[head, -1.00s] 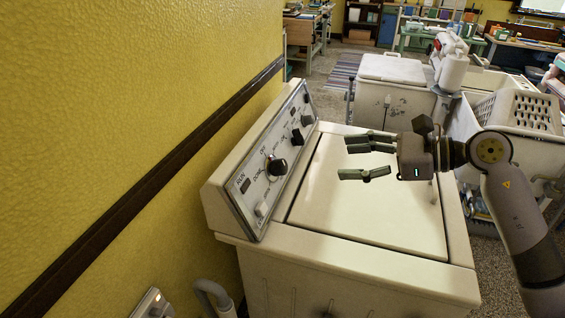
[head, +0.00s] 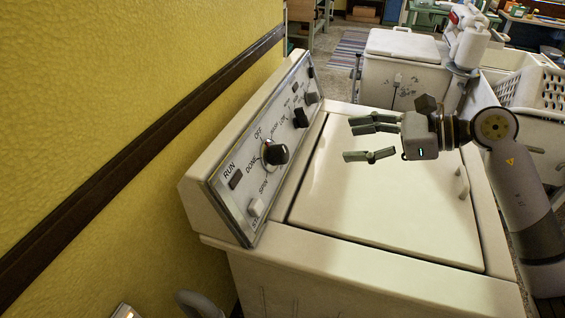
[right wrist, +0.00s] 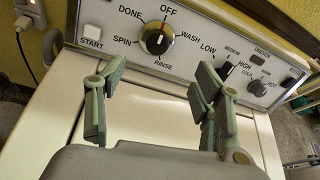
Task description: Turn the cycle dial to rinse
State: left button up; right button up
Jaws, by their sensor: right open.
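The cycle dial (head: 275,154) is a round black knob on the washer's slanted control panel (head: 226,186). It also shows in the right wrist view (right wrist: 157,38), ringed by OFF, WASH, RINSE, SPIN and DONE, with a red mark at its top near OFF. RINSE is printed below the dial, slightly right. My right gripper (head: 362,141) is open and empty above the washer lid (head: 385,200), to the right of the dial and apart from it. In the right wrist view its two fingers (right wrist: 158,105) stand apart, with the dial beyond the gap. My left gripper is not in view.
A white START button (head: 256,207) and other black knobs (head: 301,118) share the panel. The yellow wall (head: 100,90) stands close behind it.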

notch_tip(320, 180, down, 3)
jog(key=b, duration=0.1)
jog(key=p, duration=0.4)
send_near(285, 155)
jog(key=x, duration=0.9)
jog(key=shift+w+a+f, duration=0.15)
jog(key=shift+w+a, duration=0.1)
jog(key=shift+a, duration=0.05)
jog(key=shift+w+a+f, duration=0.2)
jog(key=shift+a+f, duration=0.05)
jog(key=shift+a, duration=0.2)
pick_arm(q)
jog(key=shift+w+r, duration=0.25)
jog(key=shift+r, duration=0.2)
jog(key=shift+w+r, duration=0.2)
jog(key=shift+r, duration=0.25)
pick_arm(e)
jog(key=shift+c, duration=0.3)
jog(key=shift+s+d+r, duration=0.1)
jog(key=c, duration=0.6)
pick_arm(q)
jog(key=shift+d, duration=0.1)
pick_arm(e)
jog(key=c, duration=0.5)
